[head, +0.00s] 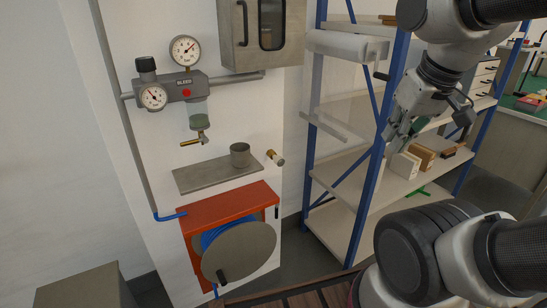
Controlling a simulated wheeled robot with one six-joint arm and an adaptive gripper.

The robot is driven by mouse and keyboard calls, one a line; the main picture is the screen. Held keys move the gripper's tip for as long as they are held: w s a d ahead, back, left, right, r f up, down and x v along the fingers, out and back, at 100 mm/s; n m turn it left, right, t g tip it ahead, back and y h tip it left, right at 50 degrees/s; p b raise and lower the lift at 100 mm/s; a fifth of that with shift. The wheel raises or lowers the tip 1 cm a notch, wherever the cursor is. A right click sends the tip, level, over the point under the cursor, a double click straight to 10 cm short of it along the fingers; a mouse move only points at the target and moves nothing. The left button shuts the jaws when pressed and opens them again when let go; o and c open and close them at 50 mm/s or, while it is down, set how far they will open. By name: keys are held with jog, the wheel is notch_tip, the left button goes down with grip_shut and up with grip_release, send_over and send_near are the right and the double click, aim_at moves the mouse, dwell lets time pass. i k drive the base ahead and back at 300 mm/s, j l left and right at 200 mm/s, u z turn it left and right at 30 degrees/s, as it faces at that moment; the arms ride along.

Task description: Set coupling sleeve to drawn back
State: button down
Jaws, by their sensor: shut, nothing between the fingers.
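A small brass fitting with a pale grey end (275,157), which looks like the coupling with its sleeve, sticks out near the right edge of the white wall panel. It is small in the head view, and I cannot tell the sleeve's position along it. My gripper (396,138) is shut and empty, well to the right of the fitting and apart from it, in front of the blue-framed shelf. A shelf upright stands behind the gripper.
A regulator with gauges (185,88) hangs above a metal ledge (205,179) carrying a grey cup (240,155). An orange hose-reel box (228,207) is below. A grey cabinet (240,35) is above. The blue-framed shelf (364,200) stands right of the panel.

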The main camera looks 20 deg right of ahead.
aim_at(277, 159)
jog(key=j+z, duration=0.15)
jog(key=j, duration=1.15)
jog(key=i, duration=0.05)
